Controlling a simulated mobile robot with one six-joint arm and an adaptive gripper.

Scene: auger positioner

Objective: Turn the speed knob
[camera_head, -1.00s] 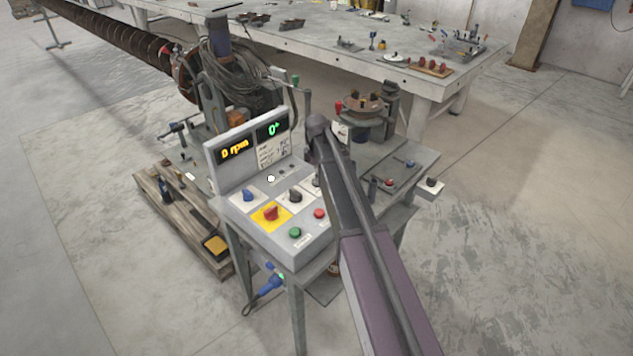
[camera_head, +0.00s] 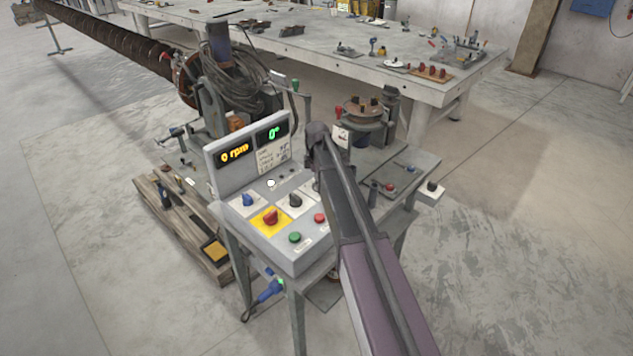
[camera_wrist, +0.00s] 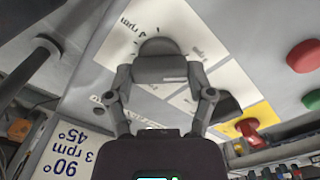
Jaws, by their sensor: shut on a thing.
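In the wrist view my gripper (camera_wrist: 163,72) is shut on the dark speed knob (camera_wrist: 157,46), one finger on each side of it. The knob sits on a white plate (camera_wrist: 118,35) with an upside-down "3 rpm" mark. In the head view my arm covers the gripper and this knob at the right side of the grey control panel (camera_head: 262,225). The panel's yellow display (camera_head: 235,154) reads 0 rpm, and the green display (camera_head: 271,133) reads 0°.
Beside the held knob are a black knob (camera_head: 295,200), a blue knob (camera_head: 248,199), a red switch on yellow (camera_head: 270,216), a red button (camera_head: 319,218) and a green button (camera_head: 295,237). A dark post (camera_wrist: 28,72) stands near the gripper in the wrist view.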

